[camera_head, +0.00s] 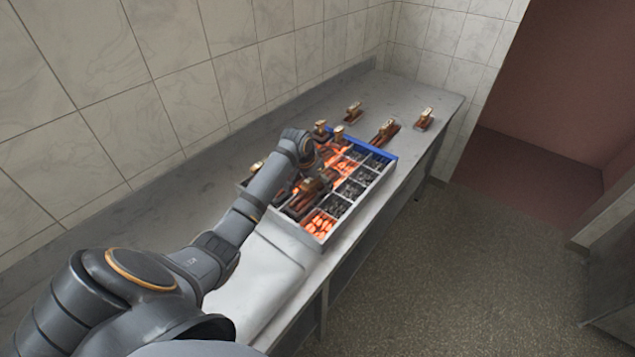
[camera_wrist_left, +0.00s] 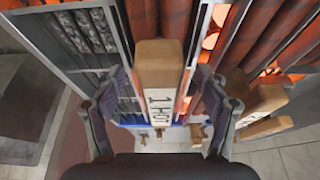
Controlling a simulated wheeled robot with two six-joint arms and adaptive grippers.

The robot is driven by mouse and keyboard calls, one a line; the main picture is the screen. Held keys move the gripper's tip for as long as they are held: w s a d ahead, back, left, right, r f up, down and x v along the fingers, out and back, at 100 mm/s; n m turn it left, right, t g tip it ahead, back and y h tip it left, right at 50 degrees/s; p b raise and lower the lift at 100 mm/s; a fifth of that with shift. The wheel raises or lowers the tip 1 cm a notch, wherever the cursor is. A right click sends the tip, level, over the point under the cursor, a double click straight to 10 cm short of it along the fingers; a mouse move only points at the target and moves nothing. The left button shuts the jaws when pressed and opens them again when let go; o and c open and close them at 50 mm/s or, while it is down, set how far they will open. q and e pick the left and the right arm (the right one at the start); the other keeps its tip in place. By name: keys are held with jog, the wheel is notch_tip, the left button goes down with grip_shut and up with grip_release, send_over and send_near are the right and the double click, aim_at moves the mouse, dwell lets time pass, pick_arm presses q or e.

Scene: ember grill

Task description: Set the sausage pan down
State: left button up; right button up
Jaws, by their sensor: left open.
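A sausage pan with a pale wooden handle marked "1 HO…" (camera_wrist_left: 160,85) shows in the left wrist view, with dark brown sausages behind the handle at the top. My left gripper (camera_wrist_left: 164,100) is open, with one finger on each side of this handle. I cannot tell whether either finger touches it. In the head view the pan (camera_head: 306,197) lies over the front part of the grill, and my left gripper (camera_head: 303,177) is just above it, partly hidden by my arm. My right gripper is not in view.
The grill (camera_head: 373,186) has a blue far edge and compartments of glowing embers and dark coals. More wooden-handled pans (camera_wrist_left: 262,104) are close on the right in the wrist view. Others (camera_head: 386,131) are on the counter (camera_head: 414,92) beyond the grill. A tiled wall (camera_head: 240,60) runs behind.

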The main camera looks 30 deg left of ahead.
pick_arm(q)
jog(key=b+v, duration=0.1)
jog(key=v, duration=1.1)
jog(key=shift+d, duration=0.1)
